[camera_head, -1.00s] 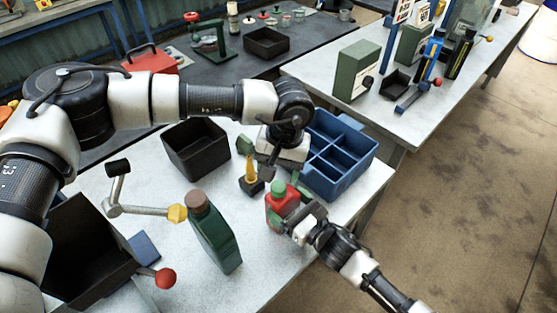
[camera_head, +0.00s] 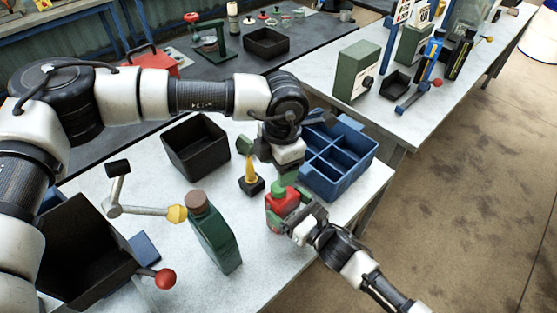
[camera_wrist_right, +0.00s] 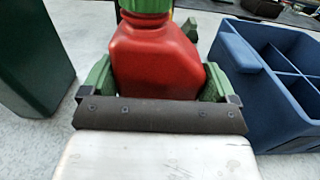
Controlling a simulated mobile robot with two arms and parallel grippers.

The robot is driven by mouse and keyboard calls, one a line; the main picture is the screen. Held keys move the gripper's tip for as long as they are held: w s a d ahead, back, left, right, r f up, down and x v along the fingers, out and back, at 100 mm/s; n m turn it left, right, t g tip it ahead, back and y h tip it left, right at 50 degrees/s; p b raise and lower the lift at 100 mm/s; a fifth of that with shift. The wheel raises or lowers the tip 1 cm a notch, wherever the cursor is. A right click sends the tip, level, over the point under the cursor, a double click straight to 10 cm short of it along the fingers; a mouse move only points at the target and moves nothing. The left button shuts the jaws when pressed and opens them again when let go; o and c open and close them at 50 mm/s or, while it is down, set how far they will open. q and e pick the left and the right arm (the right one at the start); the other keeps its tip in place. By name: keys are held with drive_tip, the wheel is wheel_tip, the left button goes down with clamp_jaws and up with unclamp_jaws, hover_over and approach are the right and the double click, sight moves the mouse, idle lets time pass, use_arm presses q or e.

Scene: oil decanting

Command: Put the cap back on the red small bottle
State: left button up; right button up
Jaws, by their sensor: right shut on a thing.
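The small red bottle (camera_head: 283,203) stands upright on the near white table, and it fills the middle of the right wrist view (camera_wrist_right: 155,60). A green cap (camera_head: 278,187) shows at its top; its upper part is cut off in the wrist view (camera_wrist_right: 146,5). My right gripper (camera_head: 292,212) is shut on the bottle's body, with green fingers (camera_wrist_right: 215,82) on both sides. My left gripper (camera_head: 287,177) is just above and behind the cap. Its fingertips overlap the cap in the picture, so I cannot tell whether they touch or hold it.
A blue divided crate (camera_head: 372,152) stands right of the bottle. A tall green bottle (camera_head: 215,238), a black bin (camera_head: 170,142) and a yellow-tipped nozzle (camera_head: 250,170) stand to the left. A crank lever (camera_head: 140,210) reaches across the left side.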

sight(283, 204)
use_arm(q)
drive_tip(key=n, duration=0.4)
drive_tip(key=shift+r+n, duration=0.15)
drive_tip(key=shift+n, duration=0.15)
drive_tip(key=n, duration=0.6)
drive_tip(key=shift+r, duration=0.2)
drive_tip(key=n, duration=0.4)
drive_tip(key=shift+r+n, duration=0.1)
drive_tip(key=shift+n, duration=0.3)
drive_tip(key=n, duration=0.5)
drive_tip(key=shift+r+n+h, duration=0.15)
drive_tip(key=shift+n+h, duration=0.15)
drive_tip(key=shift+f, duration=4.05)
